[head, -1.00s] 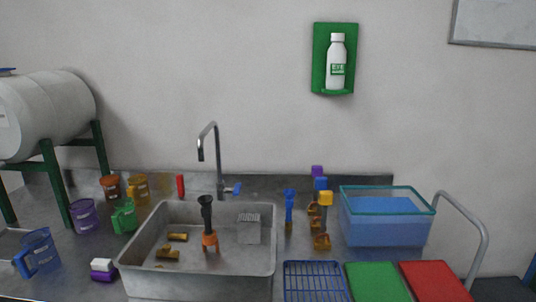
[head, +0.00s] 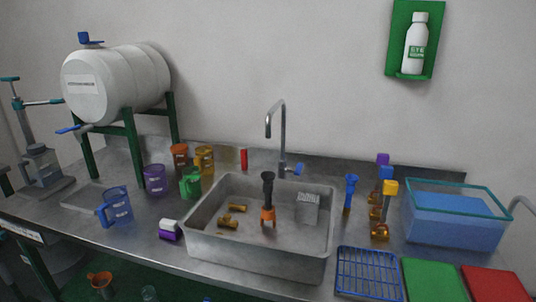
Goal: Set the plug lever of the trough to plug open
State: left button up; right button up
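A clear trough-like tank (head: 455,222) with a teal rim and blue contents stands at the right end of the steel counter. I cannot make out a plug lever on it. A steel sink (head: 255,258) sits in the middle of the counter. Inside it stands a dark upright piece with an orange base (head: 268,200), with brass-coloured pieces (head: 228,222) and a grey block (head: 307,208) around it. I cannot tell whether the upright piece is a plug lever. Neither of my grippers is in view.
A white barrel (head: 115,82) on a green stand and several coloured mugs (head: 117,207) are at the left. A faucet (head: 283,135) rises behind the sink. A blue rack (head: 368,273), green board (head: 432,280) and red board (head: 495,283) lie at the front right.

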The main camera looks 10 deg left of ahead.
aim_at(243, 152)
jog(key=i+j+z, duration=0.15)
jog(key=j, duration=0.25)
jog(key=i+j+z, duration=0.2)
jog(key=j, duration=0.2)
jog(key=j+z, duration=0.15)
jog(key=j, duration=0.25)
